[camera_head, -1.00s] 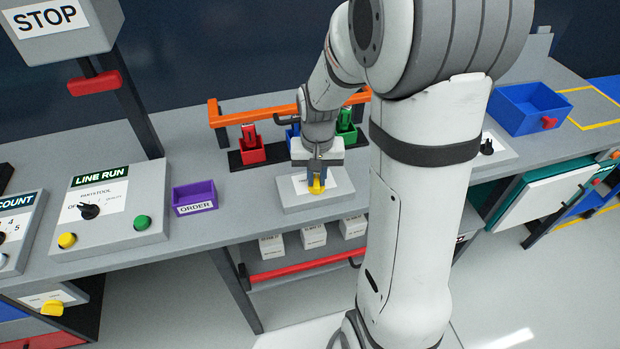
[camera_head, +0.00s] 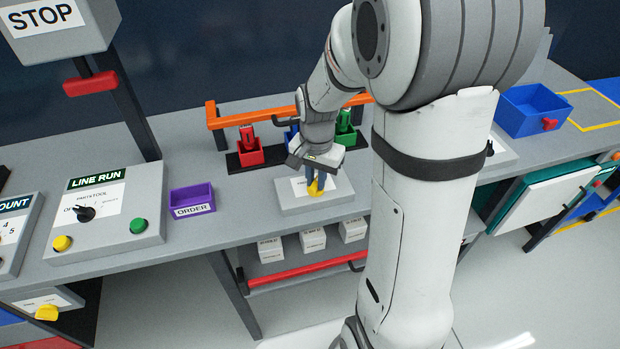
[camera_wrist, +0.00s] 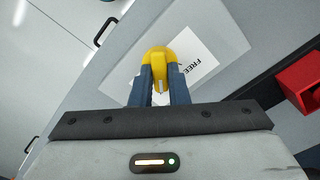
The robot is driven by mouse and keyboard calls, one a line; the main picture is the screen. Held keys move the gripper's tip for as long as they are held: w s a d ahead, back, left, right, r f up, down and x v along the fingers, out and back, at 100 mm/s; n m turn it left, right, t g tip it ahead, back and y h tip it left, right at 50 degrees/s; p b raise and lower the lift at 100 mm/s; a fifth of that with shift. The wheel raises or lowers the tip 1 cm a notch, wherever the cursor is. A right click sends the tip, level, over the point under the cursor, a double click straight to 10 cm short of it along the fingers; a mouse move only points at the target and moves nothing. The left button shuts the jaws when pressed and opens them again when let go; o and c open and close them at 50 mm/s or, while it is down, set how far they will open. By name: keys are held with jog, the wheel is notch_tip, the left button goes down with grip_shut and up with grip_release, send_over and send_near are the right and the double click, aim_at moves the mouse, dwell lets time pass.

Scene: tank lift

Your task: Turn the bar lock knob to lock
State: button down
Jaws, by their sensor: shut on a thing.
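The yellow bar lock knob (camera_head: 316,189) sits on a light grey box (camera_head: 290,205) with a white label on the bench. My gripper (camera_head: 315,182) comes down on it from above, its fingers on either side of the knob. In the wrist view the knob (camera_wrist: 159,62) is between the two blue-grey fingers of my gripper (camera_wrist: 159,88), which are shut on it. The label (camera_wrist: 190,60) beside it shows "FREE"; the rest of the label is partly hidden. The orange bar (camera_head: 262,112) stands behind, over the coloured holders, and my arm hides part of it.
Red (camera_head: 250,152) and green (camera_head: 346,132) holders stand close behind the knob box. A purple ORDER bin (camera_head: 192,200) and the LINE RUN panel (camera_head: 108,212) are to the left. A blue bin (camera_head: 533,108) is at the right. A red rail (camera_head: 300,267) runs below the bench.

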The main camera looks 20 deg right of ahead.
aim_at(316, 182)
jog(key=shift+s+f, duration=0.15)
jog(key=shift+s, duration=0.05)
jog(key=c, duration=1.6)
grip_release()
jog(key=shift+a, duration=0.1)
jog(key=shift+o, duration=1)
jog(key=shift+w, duration=0.1)
notch_tip(316, 182, up, 8)
jog(key=shift+r, duration=0.1)
